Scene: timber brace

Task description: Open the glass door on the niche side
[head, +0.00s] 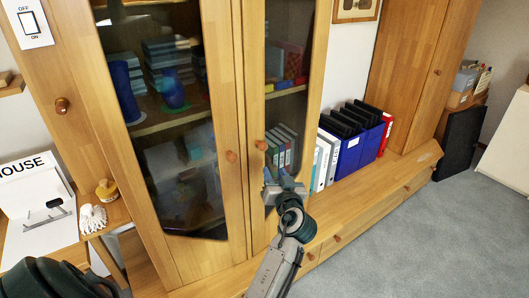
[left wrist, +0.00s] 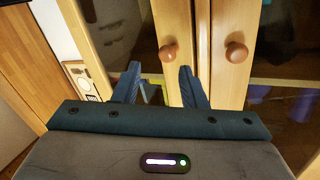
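The cabinet has two tall glass doors in light wood frames. The niche-side glass door (head: 285,80) is shut, and its round wooden knob (head: 261,145) sits on its left frame. The other glass door (head: 175,120) is also shut, with its own knob (head: 231,156). My left gripper (head: 277,179) is just below and right of the niche-side knob, apart from it. In the left wrist view its two fingers (left wrist: 160,76) are spread and empty, with the niche-side knob (left wrist: 168,52) just beyond the gap between them. The other knob (left wrist: 236,52) is to the right. My right gripper is not in view.
The niche right of the cabinet holds blue magazine files (head: 350,152) and binders (head: 322,162) on the ledge. Drawers (head: 350,225) run below. A desk with a white HOUSE sign (head: 30,170) stands left. Grey carpet (head: 465,215) is free at right.

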